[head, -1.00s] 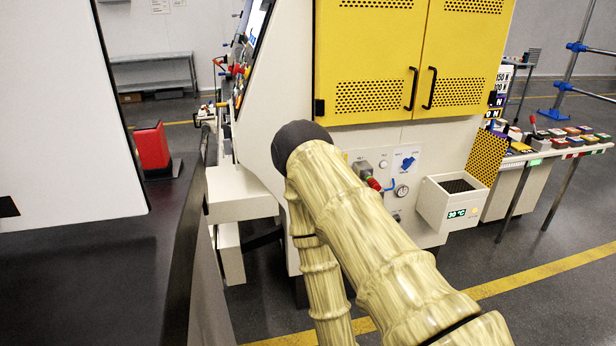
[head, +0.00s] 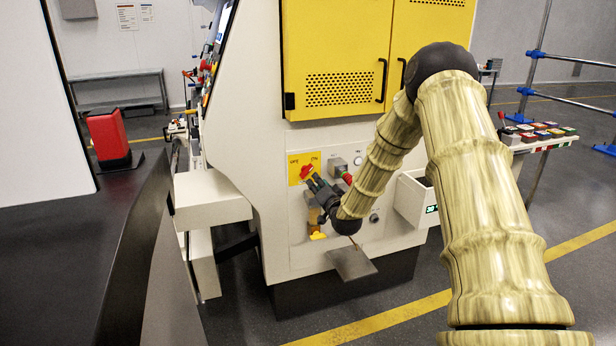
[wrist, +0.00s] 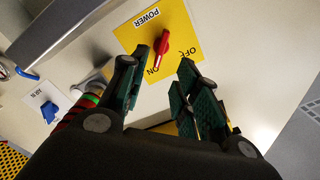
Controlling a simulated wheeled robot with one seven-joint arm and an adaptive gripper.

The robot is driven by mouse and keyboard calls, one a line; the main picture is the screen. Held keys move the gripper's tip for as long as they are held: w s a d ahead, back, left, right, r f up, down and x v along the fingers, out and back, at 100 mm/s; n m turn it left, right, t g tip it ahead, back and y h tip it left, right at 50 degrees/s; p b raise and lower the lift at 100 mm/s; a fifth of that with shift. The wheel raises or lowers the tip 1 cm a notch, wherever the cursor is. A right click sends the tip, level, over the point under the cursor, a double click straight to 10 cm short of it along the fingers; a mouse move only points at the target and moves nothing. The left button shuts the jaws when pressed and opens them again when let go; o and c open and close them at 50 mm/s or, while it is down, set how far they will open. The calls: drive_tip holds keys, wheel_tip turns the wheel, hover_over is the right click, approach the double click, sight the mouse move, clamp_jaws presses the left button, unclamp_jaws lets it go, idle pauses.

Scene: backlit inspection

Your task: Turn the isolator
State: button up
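The isolator is a red rotary handle (head: 306,173) on a yellow plate (head: 293,160) marked OFF and ON, low on the machine's front panel. In the wrist view the red handle (wrist: 162,46) stands out from the yellow plate (wrist: 128,38), which also reads POWER. My gripper (head: 313,182) is at the panel, just in front of the plate. In the wrist view my gripper (wrist: 164,60) is open, with one finger on each side of the handle's line. The handle shows between and beyond the fingertips; I see no contact. Which mark it points to is unclear.
A grey socket with a red and green plug (head: 343,172) sits right of the isolator. A blue switch (wrist: 49,112) shows in the wrist view. A white bin (head: 412,197) juts out at right, and a grey plate (head: 350,262) sticks out below.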

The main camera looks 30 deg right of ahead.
sight(308, 173)
drive_tip(key=x, duration=1)
drive_tip(key=shift+w+p, duration=0.3)
drive_tip(key=shift+p, duration=0.05)
clamp_jaws()
